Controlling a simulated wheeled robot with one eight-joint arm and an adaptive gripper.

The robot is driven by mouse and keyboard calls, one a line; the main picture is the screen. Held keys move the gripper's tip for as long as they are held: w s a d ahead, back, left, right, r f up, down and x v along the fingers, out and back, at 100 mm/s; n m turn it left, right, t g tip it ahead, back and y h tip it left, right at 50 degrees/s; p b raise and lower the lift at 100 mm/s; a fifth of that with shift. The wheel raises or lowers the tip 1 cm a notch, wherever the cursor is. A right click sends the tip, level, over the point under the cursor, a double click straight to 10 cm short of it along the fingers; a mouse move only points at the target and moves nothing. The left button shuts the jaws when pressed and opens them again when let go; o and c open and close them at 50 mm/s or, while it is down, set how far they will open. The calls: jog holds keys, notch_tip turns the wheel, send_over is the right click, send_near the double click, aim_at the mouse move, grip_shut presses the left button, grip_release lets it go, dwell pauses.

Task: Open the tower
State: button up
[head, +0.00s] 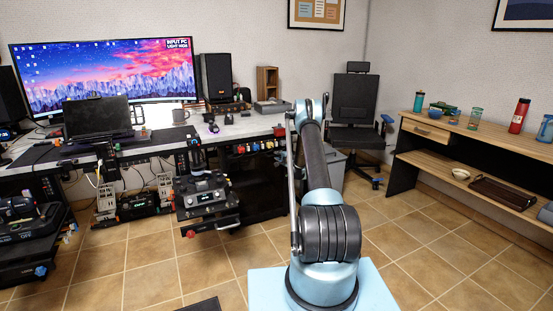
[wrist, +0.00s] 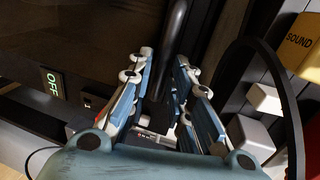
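In the wrist view, my gripper (wrist: 163,60) has its two blue-and-white fingers apart. A thin dark curved bar (wrist: 176,28), perhaps a handle, runs up between the fingertips. I cannot tell whether either finger touches it. To its left is a large dark flat panel (wrist: 90,35), which may be the tower's front. I cannot be sure which thing is the tower. In the head view, my arm reaches towards the right end of the desk and hides my gripper.
A green OFF display (wrist: 53,82) is left of my gripper. A yellow SOUND block (wrist: 300,45), pale blocks and a black cable (wrist: 285,75) are on the right. The desk (head: 235,128) holds a monitor (head: 105,72). An office chair (head: 354,115) stands behind my arm.

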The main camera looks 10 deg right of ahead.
jog(key=shift+x, duration=1.45)
grip_shut()
jog(key=shift+s, duration=0.1)
